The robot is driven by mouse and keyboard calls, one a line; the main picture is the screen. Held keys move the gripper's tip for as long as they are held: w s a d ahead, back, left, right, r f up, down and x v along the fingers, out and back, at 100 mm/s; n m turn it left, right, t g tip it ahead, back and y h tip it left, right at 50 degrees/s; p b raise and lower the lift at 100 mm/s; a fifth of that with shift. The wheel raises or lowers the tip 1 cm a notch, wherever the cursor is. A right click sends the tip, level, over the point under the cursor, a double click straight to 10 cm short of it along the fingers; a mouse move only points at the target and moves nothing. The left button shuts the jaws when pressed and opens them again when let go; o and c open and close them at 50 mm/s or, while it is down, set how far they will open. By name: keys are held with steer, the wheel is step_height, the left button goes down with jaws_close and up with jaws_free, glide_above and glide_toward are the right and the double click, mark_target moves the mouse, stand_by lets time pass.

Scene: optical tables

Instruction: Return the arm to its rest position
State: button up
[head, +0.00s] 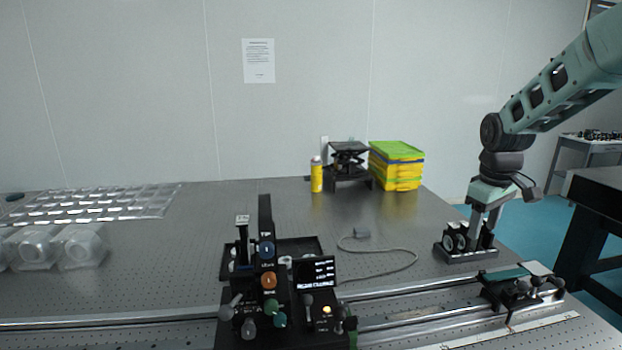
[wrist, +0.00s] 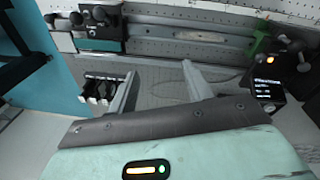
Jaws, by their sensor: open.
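My arm reaches in from the right in the head view, and my gripper (head: 483,228) points down over the right part of the optical table (head: 400,215). In the wrist view my gripper (wrist: 160,76) shows two fingers spread apart with only bare table between them. A small black rack with round optics (head: 466,257) stands at the gripper in the head view, its top partly overlapped by the fingers. In the wrist view the rack (wrist: 98,90) lies just left of the left finger; I cannot tell whether they touch.
A rail with a carriage (head: 520,287) runs along the front. A black instrument (head: 270,290) with knobs and a small screen stands in the middle. A grey cable (head: 385,252) lies between. Yellow-green boxes (head: 396,165), a yellow can (head: 317,175) and a black lab jack (head: 348,163) stand behind.

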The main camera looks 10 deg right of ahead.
steer(key=s+a+n+y, duration=0.1)
steer(key=s+a, duration=0.5)
steer(key=a, duration=0.5)
steer(key=s+a+n, duration=0.1)
steer(key=s+a, duration=0.4)
steer(key=a, duration=0.7)
steer(key=s+a+f+n, duration=0.1)
steer(key=s+a, duration=0.3)
steer(key=s, duration=0.6)
steer(key=s+a+f+n+g, duration=0.1)
steer(key=s+a, duration=0.3)
steer(key=s, duration=0.6)
steer(key=shift+s, duration=0.25)
steer(key=shift+a, duration=0.1)
